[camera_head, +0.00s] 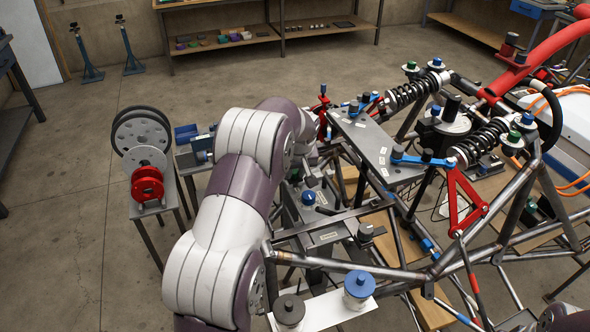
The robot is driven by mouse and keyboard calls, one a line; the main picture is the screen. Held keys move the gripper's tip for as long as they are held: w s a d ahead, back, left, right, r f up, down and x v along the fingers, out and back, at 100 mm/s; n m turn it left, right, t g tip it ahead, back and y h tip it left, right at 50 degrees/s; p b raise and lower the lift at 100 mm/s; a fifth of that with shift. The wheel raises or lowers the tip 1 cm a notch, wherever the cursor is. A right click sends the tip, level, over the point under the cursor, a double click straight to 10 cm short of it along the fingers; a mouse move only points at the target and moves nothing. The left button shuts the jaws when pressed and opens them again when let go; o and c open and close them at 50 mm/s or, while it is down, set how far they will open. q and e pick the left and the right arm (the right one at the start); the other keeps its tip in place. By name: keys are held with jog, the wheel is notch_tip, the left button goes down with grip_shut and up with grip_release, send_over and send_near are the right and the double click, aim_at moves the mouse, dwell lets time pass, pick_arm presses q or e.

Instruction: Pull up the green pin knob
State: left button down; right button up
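Two green-topped knobs show: one (411,67) beside the upper coil-over shock, and one (514,136) at the end of the lower shock. Each sits close to a blue-topped knob. I cannot tell which is the pin knob of the task. My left arm reaches in from the bottom left and bends over at the chassis's left side. Its gripper (312,181) appears to point down there, small and partly hidden by the arm, well left of both green knobs. Its finger opening is unclear. Only a piece of my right arm shows at the bottom right; its gripper is out of view.
The tube chassis (515,190) fills the right side, with a grey plate (375,150), shocks (412,92) and red arms around the knobs. A white plate (330,311) carries two knobs in front.

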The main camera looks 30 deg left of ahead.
pick_arm(q)
notch_tip(320, 180, up, 2)
jog(key=shift+r+p, duration=0.1)
jog(key=shift+p, duration=0.35)
jog(key=c, duration=0.9)
grip_release()
jog(key=shift+s+d+r, duration=0.1)
jog(key=shift+r, duration=0.25)
jog(key=b+v, duration=0.2)
jog(key=v, duration=1)
jog(key=shift+s, duration=0.1)
jog(key=shift+r, duration=0.1)
